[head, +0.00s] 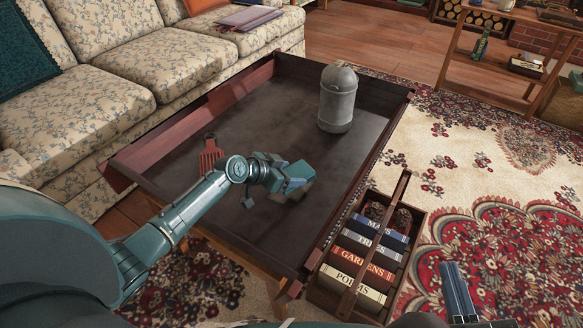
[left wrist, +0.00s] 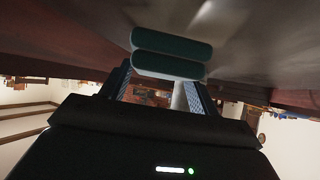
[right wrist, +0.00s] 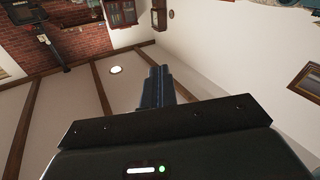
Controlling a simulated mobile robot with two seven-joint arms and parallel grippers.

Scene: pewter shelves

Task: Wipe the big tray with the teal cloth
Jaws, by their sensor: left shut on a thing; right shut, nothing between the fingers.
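The big tray (head: 238,120) is dark inside with reddish raised walls and sits on a low wooden table in the head view. My left gripper (head: 290,186) is low over the tray's near middle part. It is shut on the teal cloth (left wrist: 170,67), a folded pad between the fingertips in the left wrist view. The cloth is close to the tray's surface; I cannot tell if it touches.
A grey domed canister (head: 338,98) stands in the tray's far right part. A red slotted thing (head: 210,153) is at its left side. A wooden crate of books (head: 331,296) stands right of the tray. A floral sofa (head: 158,62) runs behind; patterned rug lies right.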

